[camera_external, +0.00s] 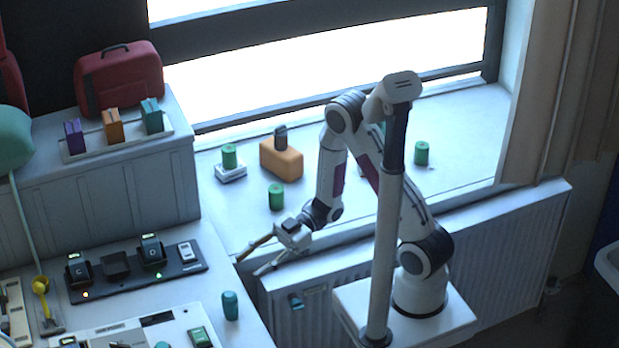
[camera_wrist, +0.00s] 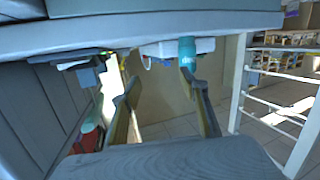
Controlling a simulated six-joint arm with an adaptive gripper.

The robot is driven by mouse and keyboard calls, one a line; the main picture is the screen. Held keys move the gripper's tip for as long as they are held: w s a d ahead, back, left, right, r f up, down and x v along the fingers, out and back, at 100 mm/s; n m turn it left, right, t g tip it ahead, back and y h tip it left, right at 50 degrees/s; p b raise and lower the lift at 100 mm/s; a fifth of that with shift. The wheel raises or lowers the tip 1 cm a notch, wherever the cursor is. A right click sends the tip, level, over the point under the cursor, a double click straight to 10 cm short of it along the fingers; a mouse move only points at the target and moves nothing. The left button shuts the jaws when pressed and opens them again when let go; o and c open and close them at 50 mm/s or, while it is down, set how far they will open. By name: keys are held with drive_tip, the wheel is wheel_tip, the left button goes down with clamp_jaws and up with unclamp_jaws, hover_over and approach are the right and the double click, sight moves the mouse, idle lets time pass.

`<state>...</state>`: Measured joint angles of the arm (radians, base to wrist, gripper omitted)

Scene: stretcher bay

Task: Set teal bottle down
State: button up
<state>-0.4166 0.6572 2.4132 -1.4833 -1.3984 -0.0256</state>
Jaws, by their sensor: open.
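The teal bottle (camera_external: 230,305) stands upright on the pale counter (camera_external: 215,280), close to its right edge, in the external view. In the wrist view the bottle (camera_wrist: 187,52) shows with pale lettering, beyond the tip of the right finger. My gripper (camera_external: 250,267) is open and empty, its two fingers spread and pointing left, above and slightly right of the bottle in the picture. In the wrist view my gripper (camera_wrist: 160,82) has a clear gap between its fingers. Whether the right fingertip touches the bottle cannot be told.
A dark charger strip (camera_external: 185,267) and a white panel device (camera_external: 150,330) lie left of the bottle. Several green cylinders, one of them here (camera_external: 276,197), and an orange box (camera_external: 281,158) are on the windowsill. A radiator (camera_external: 500,235) stands below the sill.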

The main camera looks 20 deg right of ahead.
drive_tip(key=w+d+r+m+t+h, duration=0.15)
drive_tip(key=w+d+t, duration=0.3)
drive_tip(key=w, duration=0.45)
drive_tip(key=w+d+r+m+t+h, duration=0.1)
drive_tip(key=w+d+m+t+h, duration=0.2)
drive_tip(key=w+t, duration=0.35)
drive_tip(key=w+d+r+m+t+h, duration=0.2)
drive_tip(key=w+d+r+m+h, duration=0.15)
drive_tip(key=d, duration=0.35)
drive_tip(key=w+d+r+m+t+h, duration=0.1)
drive_tip(key=w+d+r+m+h, duration=0.15)
drive_tip(key=w+d, duration=0.35)
drive_tip(key=s+d+r+m+h, duration=0.3)
drive_tip(key=s+d, duration=0.1)
drive_tip(key=d, duration=0.4)
drive_tip(key=s+d+r+m+h, duration=0.2)
drive_tip(key=s+d+r+m, duration=0.1)
drive_tip(key=d, duration=0.5)
drive_tip(key=s+d+m+g, duration=0.2)
drive_tip(key=s+m, duration=0.4)
drive_tip(key=s, duration=1.2)
drive_tip(key=shift+g, duration=0.7)
